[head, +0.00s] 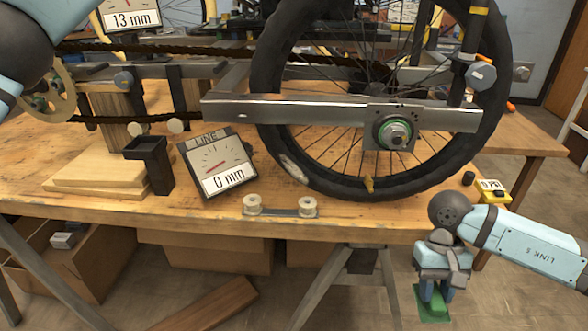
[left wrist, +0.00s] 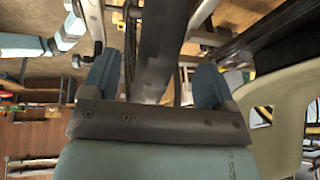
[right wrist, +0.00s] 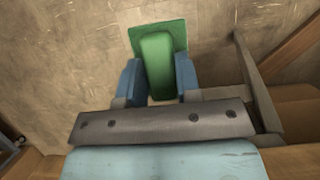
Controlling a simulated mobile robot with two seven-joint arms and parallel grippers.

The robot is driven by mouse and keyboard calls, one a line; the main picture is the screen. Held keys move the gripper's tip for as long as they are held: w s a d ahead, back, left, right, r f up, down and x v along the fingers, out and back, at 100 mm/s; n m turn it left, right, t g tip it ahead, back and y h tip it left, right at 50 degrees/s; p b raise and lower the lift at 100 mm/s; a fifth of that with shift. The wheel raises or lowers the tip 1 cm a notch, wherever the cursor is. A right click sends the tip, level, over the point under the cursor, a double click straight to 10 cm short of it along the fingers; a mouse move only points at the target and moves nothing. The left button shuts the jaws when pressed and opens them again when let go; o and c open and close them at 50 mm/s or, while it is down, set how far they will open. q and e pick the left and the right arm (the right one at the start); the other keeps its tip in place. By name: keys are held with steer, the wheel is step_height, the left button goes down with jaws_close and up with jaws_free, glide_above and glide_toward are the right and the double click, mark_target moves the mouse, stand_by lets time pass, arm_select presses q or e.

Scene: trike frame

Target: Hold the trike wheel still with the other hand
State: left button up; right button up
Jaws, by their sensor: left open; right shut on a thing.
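The trike wheel (head: 267,120) stands upright at the bench, with a black tyre, thin spokes and a hub nut (head: 392,133) with a green ring at a silver frame bar (head: 300,110). In the left wrist view a dark band that looks like the tyre (left wrist: 165,35) runs between the fingers of my left gripper (left wrist: 157,68), which is open; contact cannot be told. The left gripper is outside the head view. My right gripper (head: 438,280) is shut on a green block with a flat plate (right wrist: 160,62), held low in front of the bench, apart from the wheel.
A LINE gauge (head: 217,165) reading 0 mm and a black holder (head: 150,165) stand left of the wheel. Two pale rollers (head: 280,209) sit at the bench's front edge. A small yellow gauge (head: 493,192) is at the right. Boxes (head: 75,250) lie below the bench.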

arm_select(q)
steer(key=shift+x, duration=2.5)
steer(key=c, duration=1.3)
steer(key=shift+c, duration=0.2)
